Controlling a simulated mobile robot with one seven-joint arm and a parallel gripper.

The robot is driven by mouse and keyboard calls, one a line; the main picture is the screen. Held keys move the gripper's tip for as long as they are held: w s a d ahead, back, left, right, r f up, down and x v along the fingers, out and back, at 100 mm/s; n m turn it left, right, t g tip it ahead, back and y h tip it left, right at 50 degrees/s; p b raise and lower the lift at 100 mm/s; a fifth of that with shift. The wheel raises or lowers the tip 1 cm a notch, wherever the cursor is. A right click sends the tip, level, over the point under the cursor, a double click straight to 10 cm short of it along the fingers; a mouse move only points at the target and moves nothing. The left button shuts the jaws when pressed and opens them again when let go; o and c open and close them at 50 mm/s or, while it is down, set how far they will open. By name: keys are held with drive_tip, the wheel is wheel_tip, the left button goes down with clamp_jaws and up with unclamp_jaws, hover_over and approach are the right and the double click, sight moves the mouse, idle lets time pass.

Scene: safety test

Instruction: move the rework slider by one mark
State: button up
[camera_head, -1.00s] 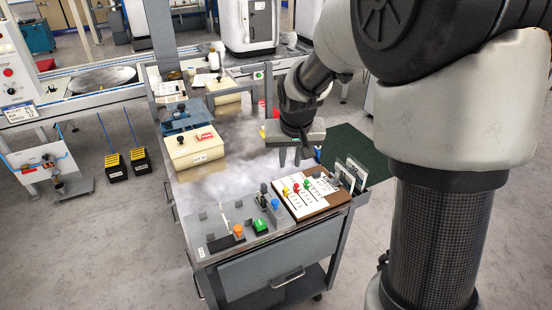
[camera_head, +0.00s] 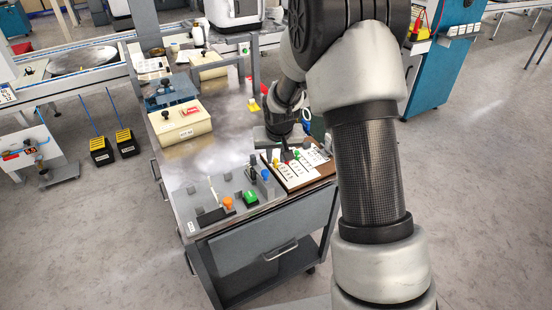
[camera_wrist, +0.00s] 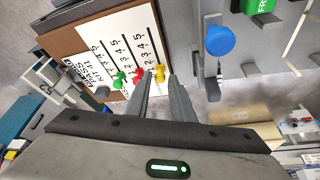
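The slider board (camera_head: 301,178) is a white panel on a brown base at the right front of the cart. In the wrist view, the panel (camera_wrist: 104,36) has numbered scales with a yellow knob (camera_wrist: 159,73), a red knob (camera_wrist: 138,76) and a green knob (camera_wrist: 120,82). I cannot read which slider is labelled rework. My gripper (camera_wrist: 163,84) is open, its two fingers apart and pointing at the board. The yellow knob shows at the gap between the fingertips; contact cannot be told. In the head view my arm partly hides the board.
Beside the board are a blue button (camera_wrist: 220,40), a green button (camera_head: 250,197) and an orange knob (camera_head: 228,203). A cream box (camera_head: 180,123) stands further back on the cart top (camera_head: 222,135). The cart's middle is clear.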

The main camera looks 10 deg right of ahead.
drive_tip(key=shift+w+f, duration=0.1)
drive_tip(key=shift+c, duration=0.4)
clamp_jaws()
drive_tip(key=shift+s+d, duration=0.1)
drive_tip(key=shift+s, duration=0.15)
drive_tip(key=shift+s+d, duration=0.2)
drive_tip(key=shift+s, duration=0.4)
drive_tip(key=shift+w, duration=0.1)
drive_tip(key=shift+o, duration=0.4)
unclamp_jaws()
